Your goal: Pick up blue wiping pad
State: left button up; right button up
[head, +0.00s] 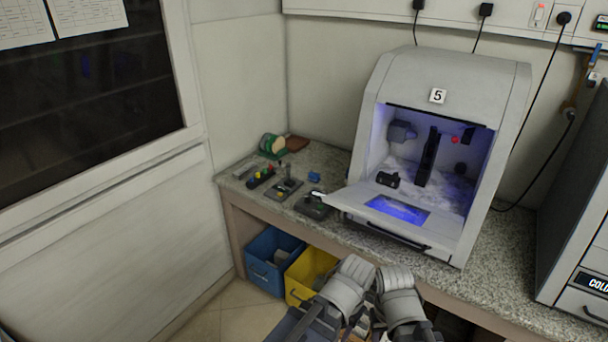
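A small blue block-like item (314,177), which looks like the blue wiping pad, lies on the speckled counter (331,160) to the left of the white machine. It is too small in the head view to make out its texture. Parts of my two arms show at the bottom centre, close together and in front of the counter's front edge. I cannot make out fingertips of either gripper. Nothing touches the blue item.
A white machine (455,75) marked 5 stands on the counter, its front flap (350,200) lowered. Small trays of tools (286,190) and a green rack (271,146) lie near the blue item. Blue (262,282) and yellow (293,292) bins stand below.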

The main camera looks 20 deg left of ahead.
aim_at(314, 177)
jog(key=i+u, duration=0.2)
jog(key=u, duration=0.2)
jog(key=i+u, duration=0.25)
jog(key=u, duration=0.15)
jog(key=i+l+u, duration=0.1)
jog(key=u, duration=0.3)
jog(key=i+u, duration=0.6)
jog(key=i+j+z, duration=0.1)
jog(key=i+z, duration=0.15)
jog(key=i+j+z, duration=0.1)
jog(key=z, duration=0.2)
jog(key=i+j+z, duration=0.1)
jog(key=z, duration=0.4)
jog(key=i+j+z, duration=0.15)
jog(key=z, duration=0.35)
jog(key=i+j+z, duration=0.2)
jog(key=z, duration=0.25)
jog(key=j+z, duration=0.95)
jog(key=i+l, duration=0.05)
